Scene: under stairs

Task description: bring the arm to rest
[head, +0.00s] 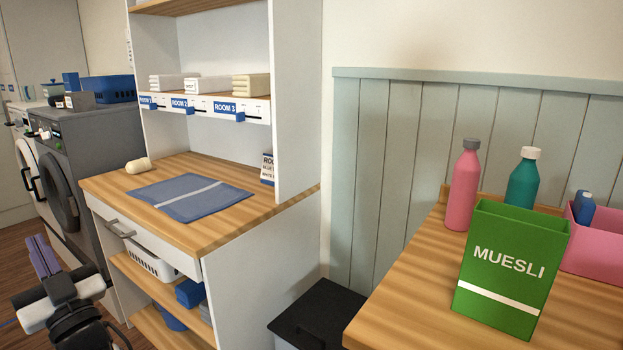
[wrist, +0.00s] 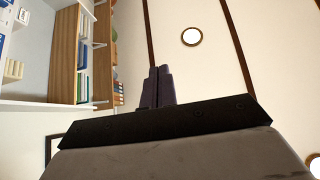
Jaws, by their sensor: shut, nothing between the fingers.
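My gripper (head: 43,257) shows at the lower left of the head view, in front of the grey washing machine. Its purple-dark fingers are together and point up. In the wrist view the closed fingers (wrist: 157,87) stand in the middle against the pale ceiling, with nothing between them. The gripper stands apart from the wooden counter (head: 230,225), to the left of it. Most of my arm below the gripper is outside the head view.
A blue cloth (head: 189,198) and a cream object (head: 138,165) lie on the counter. A drawer handle (head: 121,229) sticks out at its front left. The grey washing machine (head: 92,150) stands behind my gripper. At right, a table holds a green muesli box (head: 510,268) and bottles.

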